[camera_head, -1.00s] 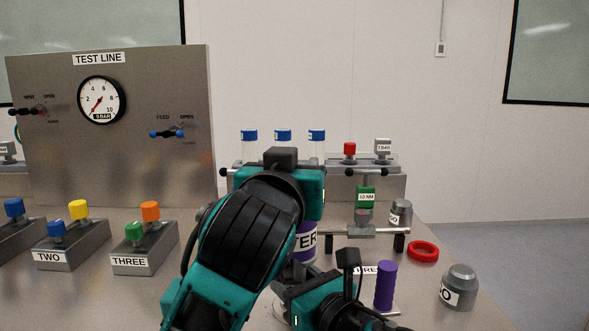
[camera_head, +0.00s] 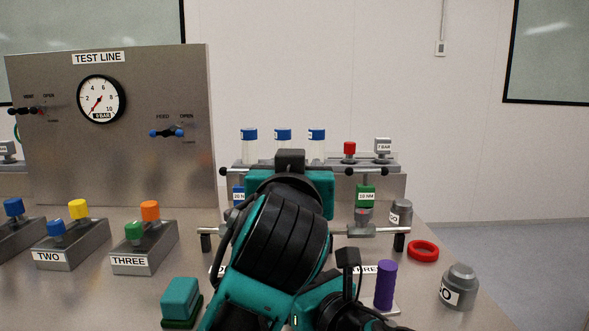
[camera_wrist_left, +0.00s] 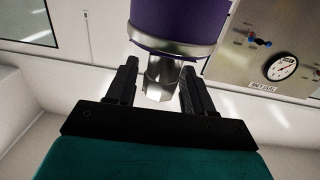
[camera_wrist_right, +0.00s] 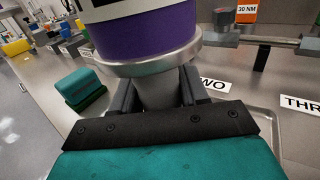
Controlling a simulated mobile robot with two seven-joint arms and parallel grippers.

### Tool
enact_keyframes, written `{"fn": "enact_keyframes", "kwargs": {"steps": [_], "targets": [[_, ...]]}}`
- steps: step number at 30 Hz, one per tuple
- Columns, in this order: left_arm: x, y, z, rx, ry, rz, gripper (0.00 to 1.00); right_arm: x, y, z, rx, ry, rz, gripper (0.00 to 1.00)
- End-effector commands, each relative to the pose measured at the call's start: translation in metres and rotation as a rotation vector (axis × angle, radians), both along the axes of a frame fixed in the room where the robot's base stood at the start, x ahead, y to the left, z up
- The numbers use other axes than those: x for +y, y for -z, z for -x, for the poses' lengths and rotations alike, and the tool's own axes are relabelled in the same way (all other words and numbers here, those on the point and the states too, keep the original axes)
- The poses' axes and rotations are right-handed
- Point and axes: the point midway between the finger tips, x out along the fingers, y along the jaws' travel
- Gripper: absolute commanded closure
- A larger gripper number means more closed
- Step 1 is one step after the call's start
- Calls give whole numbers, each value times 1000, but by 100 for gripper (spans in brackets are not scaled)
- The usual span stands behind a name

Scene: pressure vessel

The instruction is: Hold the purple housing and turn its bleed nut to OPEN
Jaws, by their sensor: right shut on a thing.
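The purple housing (camera_wrist_left: 178,25) shows in the left wrist view with a metal rim and a silver hex bleed nut (camera_wrist_left: 161,82). My left gripper (camera_wrist_left: 158,74) is open, with one finger on each side of the nut and gaps visible. In the right wrist view, the housing (camera_wrist_right: 148,38) stands above a metal collar and narrower neck. My right gripper (camera_wrist_right: 155,92) is shut on that neck. In the head view my left arm hides the housing and nut. I cannot read any OPEN mark on the nut.
A teal block (camera_head: 180,298) lies left of my arms. A T-handled tool with a green 10 NM label (camera_head: 366,196) stands in a rack behind. A purple cylinder (camera_head: 385,286), red ring (camera_head: 423,251) and grey cap (camera_head: 459,287) are at right. The test panel (camera_head: 150,140) stands at left.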

Motion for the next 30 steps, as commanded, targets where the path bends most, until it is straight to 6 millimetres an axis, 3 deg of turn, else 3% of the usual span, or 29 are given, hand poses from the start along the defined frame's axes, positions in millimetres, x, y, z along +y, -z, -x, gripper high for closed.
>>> {"fn": "enact_keyframes", "kwargs": {"steps": [9,13,24,30], "targets": [[0,-3,1,-7,1,2,41,0,-1,0,0,1,-1,100],[0,-3,11,-8,3,3,41,0,-1,-1,0,2,-1,100],[4,-3,85,-6,5,5,41,-1,-1,-1,1,2,-1,100],[6,-2,113,-5,3,2,41,-1,-1,-1,1,2,-1,100]]}}
